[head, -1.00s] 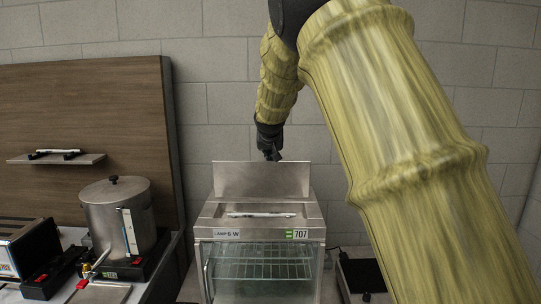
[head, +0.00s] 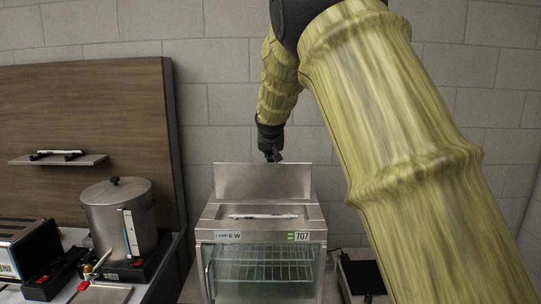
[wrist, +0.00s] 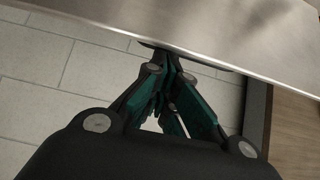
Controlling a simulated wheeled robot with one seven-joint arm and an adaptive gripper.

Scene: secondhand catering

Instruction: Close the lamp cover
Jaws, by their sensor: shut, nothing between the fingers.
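The lamp cover (head: 262,182) is a flat metal flap standing upright at the back of the top of a glass-fronted display cabinet (head: 207,226). It is open, and a white lamp tube (head: 263,216) lies exposed in the recess in front of it. My gripper (head: 273,158) is shut and empty, pointing down at the top edge of the cover, right of its middle. Its tips seem to be just behind that edge. In the wrist view, the fingers (wrist: 172,62) reach the edge of a metal sheet, likely the cover (wrist: 210,22); contact is unclear.
A steel pot (head: 117,212) and small appliances stand on the counter at left, beside a wooden panel (head: 90,120) with a shelf (head: 58,160). A dark device (head: 362,277) is at lower right. A block wall (head: 220,80) stands behind the cabinet.

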